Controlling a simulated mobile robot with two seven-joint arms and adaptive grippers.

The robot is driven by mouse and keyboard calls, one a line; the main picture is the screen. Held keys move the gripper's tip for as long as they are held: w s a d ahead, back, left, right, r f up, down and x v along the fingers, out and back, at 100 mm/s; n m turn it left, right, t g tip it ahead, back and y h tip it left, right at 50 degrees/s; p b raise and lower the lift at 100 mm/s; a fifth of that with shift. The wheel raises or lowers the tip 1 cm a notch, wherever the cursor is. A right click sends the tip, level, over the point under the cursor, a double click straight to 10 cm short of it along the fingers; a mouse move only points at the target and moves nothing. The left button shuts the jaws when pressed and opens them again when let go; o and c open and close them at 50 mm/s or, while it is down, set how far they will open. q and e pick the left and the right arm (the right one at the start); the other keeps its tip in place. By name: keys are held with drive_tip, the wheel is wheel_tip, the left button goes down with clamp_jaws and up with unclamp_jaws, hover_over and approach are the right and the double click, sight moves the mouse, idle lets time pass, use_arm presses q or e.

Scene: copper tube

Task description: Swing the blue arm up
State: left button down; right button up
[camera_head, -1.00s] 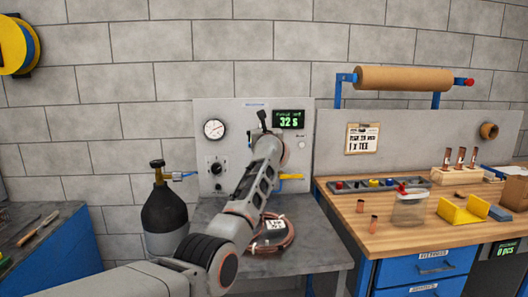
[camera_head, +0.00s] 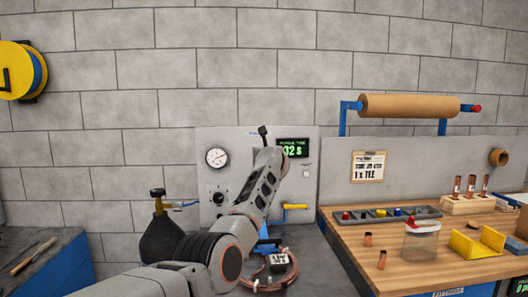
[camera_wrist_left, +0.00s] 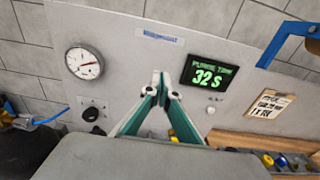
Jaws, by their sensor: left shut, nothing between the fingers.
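My left arm reaches toward the grey panel in the head view, and its fingers are hidden there behind my own arm. In the left wrist view my left gripper (camera_wrist_left: 161,82) is shut and empty, its two green-sided fingers together in front of the panel (camera_wrist_left: 135,62). A small blue piece (camera_head: 264,232) shows beside my forearm, low in front of the panel in the head view; most of it is hidden, so I cannot tell if it is the blue arm. My right gripper is out of view.
The panel carries a gauge (camera_head: 217,157), a green display (camera_head: 294,148) reading 32 S and a yellow handle (camera_head: 295,206). A dark gas cylinder (camera_head: 162,241) stands left. A copper coil (camera_head: 280,284) lies below. The wooden bench (camera_head: 400,268) is at right.

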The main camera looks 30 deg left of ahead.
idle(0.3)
use_arm(q)
wheel_tip(320, 180, up, 10)
idle(0.8)
